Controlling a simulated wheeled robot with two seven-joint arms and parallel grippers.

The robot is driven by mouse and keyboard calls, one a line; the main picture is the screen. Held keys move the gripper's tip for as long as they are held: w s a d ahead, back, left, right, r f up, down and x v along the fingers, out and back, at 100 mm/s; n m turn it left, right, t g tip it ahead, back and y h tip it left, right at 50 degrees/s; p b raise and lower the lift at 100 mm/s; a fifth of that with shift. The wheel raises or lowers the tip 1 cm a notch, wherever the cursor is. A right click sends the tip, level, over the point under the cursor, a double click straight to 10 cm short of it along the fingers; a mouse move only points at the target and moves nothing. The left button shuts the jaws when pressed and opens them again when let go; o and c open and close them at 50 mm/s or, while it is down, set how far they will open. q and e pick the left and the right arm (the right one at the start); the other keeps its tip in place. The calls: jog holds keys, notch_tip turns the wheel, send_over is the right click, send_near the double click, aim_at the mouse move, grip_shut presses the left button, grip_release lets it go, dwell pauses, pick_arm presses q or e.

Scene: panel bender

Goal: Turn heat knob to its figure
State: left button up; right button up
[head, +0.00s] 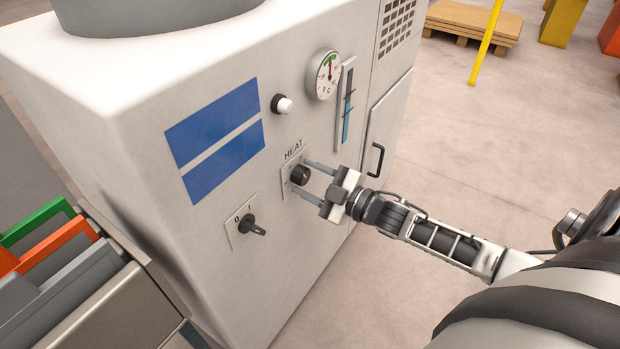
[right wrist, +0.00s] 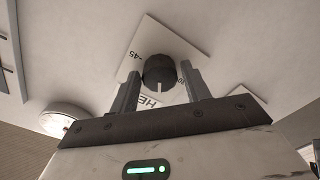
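The heat knob (head: 300,175) is a round black knob on a pale plate marked HEAT, on the front of the white machine. In the right wrist view, the knob (right wrist: 159,70) has a light mark on its near side, towards my gripper and the HEAT lettering. A figure reading about 45 shows to its left, and another is partly hidden by the right finger. My right gripper (head: 302,177) is open, with one finger on each side of the knob. Narrow gaps seem to show in the right wrist view (right wrist: 161,82); I cannot tell whether either finger touches. My left gripper is out of view.
A black switch (head: 252,226) marked 0 and 1 sits below left of the knob. A white button (head: 284,105), a dial gauge (head: 323,75) and a door handle (head: 376,160) are nearby. A bin with coloured panels (head: 50,245) stands left.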

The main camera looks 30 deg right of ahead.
jog(key=shift+o, duration=0.7)
jog(key=p+v, duration=0.1)
jog(key=v, duration=1.5)
jog(key=shift+a, duration=0.1)
